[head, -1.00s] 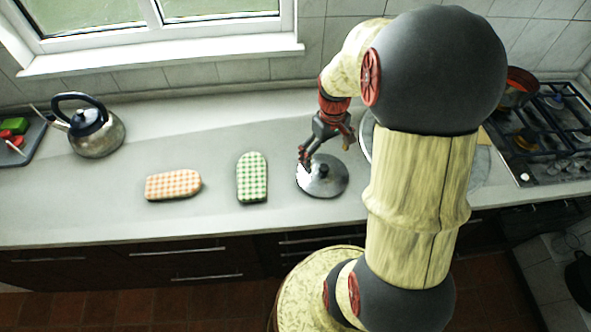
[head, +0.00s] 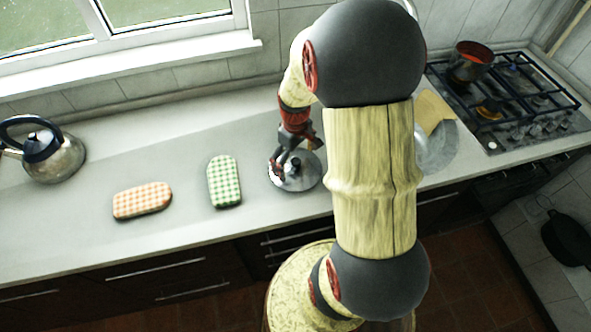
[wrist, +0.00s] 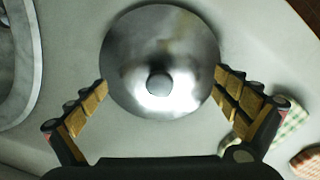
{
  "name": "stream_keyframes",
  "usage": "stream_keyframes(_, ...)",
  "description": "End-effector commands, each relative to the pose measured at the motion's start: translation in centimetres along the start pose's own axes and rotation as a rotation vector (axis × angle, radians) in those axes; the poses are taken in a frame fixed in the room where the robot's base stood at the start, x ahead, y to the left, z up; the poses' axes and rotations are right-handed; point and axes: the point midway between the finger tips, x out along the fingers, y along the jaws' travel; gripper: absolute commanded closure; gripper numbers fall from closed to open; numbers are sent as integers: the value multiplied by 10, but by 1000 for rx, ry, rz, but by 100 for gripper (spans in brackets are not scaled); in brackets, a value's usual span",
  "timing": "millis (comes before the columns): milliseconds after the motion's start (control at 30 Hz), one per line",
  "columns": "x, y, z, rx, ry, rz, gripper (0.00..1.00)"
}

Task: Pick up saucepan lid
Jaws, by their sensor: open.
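The saucepan lid (head: 304,182) is a round shiny metal disc with a dark knob, lying flat on the grey worktop in the head view. In the wrist view the lid (wrist: 160,40) fills the upper middle, with its round knob (wrist: 159,84) at the centre. My gripper (wrist: 160,80) is open, with one finger on each side of the lid and the knob between the fingertips. In the head view my gripper (head: 284,170) is over the left part of the lid and hides some of it. I cannot tell whether the fingers touch the lid.
A green checked pad (head: 224,182) and an orange checked pad (head: 142,200) lie left of the lid. A kettle (head: 55,160) stands at far left. A large metal round piece (head: 440,148) is partly hidden behind my arm. A red-lined pot (head: 470,62) stands on the hob (head: 530,100).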

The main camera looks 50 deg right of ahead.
Motion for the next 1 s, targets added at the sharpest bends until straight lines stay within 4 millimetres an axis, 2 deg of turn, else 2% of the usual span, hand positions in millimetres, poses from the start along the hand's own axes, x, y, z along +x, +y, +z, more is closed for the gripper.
stream_keyframes(233, 2, 0, 0, 0, 1, 1, 0)
stream_keyframes(1000, 3, 0, 0, 0, 1, 1, 44)
